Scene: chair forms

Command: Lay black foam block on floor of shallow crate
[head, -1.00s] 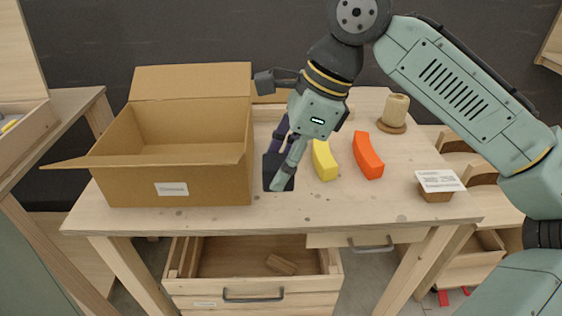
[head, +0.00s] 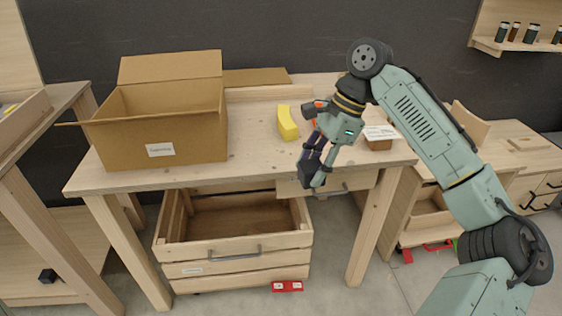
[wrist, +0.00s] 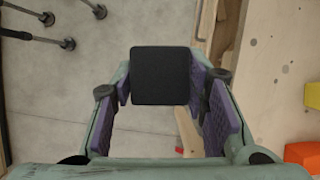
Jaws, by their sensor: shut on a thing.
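My gripper (head: 316,163) is shut on the black foam block (wrist: 161,75). In the head view the dark block (head: 308,170) hangs at the workbench's front edge, partly covered by the fingers. In the wrist view it sits between the purple finger pads with grey floor behind it. An open wooden box with a slatted side and a handle (head: 220,252) stands out beneath the benchtop, left of and below my gripper. Its visible floor is bare. A shallow wooden tray (head: 22,118) is at the far left. I cannot tell which one is the crate meant.
A cardboard box (head: 185,140) with open flaps stands on the workbench (head: 250,160). A yellow block (head: 287,122) lies right of it; an orange block (head: 315,122) is mostly behind my gripper. A labelled brown box (head: 378,143) is farther right. A red item (head: 287,286) lies on the floor.

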